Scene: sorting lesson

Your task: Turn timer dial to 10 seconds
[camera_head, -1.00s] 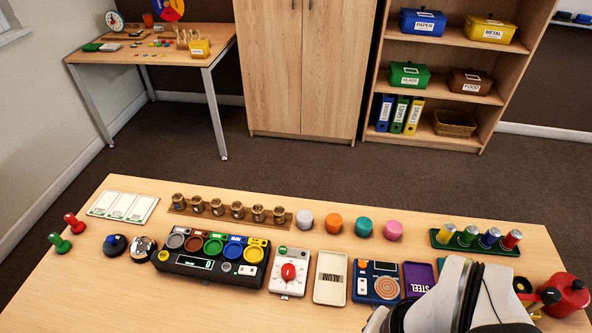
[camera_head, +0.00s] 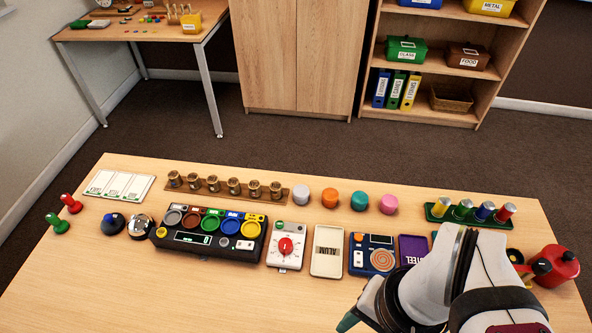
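My arm comes in from the lower right. The end of my gripper (camera_head: 348,321) shows as a dark green tip at the bottom edge, below and right of the timer and apart from it. The rest of the gripper is hidden or cut off, so its opening does not show.
The black console (camera_head: 170,250) with coloured round cups is close left of the timer. The ALUM plate (camera_head: 327,252) and a blue device with a copper spiral (camera_head: 371,254) are close right. Coloured knobs stand behind. The table in front of the timer is clear.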

